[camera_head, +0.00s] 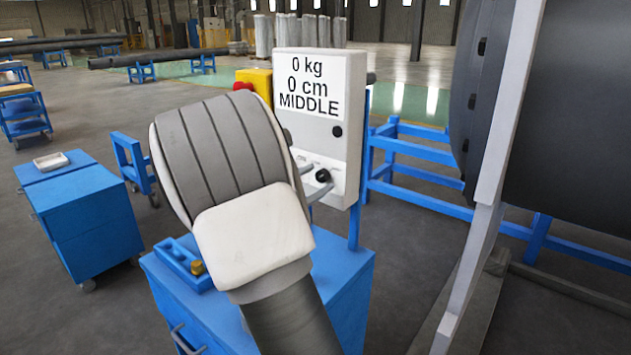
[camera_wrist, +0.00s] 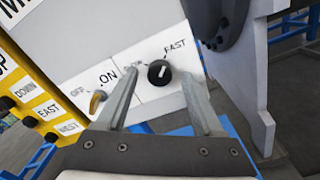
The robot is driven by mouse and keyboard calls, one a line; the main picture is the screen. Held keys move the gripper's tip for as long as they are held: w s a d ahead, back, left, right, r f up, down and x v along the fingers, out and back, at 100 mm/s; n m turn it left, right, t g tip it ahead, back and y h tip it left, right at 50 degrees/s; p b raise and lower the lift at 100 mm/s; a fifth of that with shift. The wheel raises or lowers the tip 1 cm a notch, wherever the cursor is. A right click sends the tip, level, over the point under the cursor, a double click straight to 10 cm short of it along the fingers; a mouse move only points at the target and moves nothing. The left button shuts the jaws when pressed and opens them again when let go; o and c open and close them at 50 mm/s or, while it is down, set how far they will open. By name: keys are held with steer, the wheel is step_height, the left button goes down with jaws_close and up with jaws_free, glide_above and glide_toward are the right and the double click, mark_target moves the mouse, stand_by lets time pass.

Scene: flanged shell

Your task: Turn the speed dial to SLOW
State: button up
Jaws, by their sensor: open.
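The speed dial (camera_wrist: 159,73) is a round black knob with a white pointer mark on a white panel. The mark points up, between the FAST label on the right and a label on the left that my left finger partly hides. The dial also shows in the head view (camera_head: 323,175). The control box display (camera_head: 308,85) reads 0 kg, 0 cm, MIDDLE. My gripper (camera_wrist: 160,80) is open, and its fingers appear on either side of the dial. I cannot tell whether they touch it. In the head view my arm hides most of the gripper.
An OFF/ON switch (camera_wrist: 97,102) sits left of the dial. A yellow button box (camera_wrist: 40,105) with DOWN, EAST and WEST stands further left. A blue cabinet (camera_head: 345,285) stands below the control box. A large dark shell (camera_head: 570,110) is at the right.

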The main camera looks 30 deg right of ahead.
steer(key=shift+d, duration=0.2)
jaws_close()
stand_by(0.3)
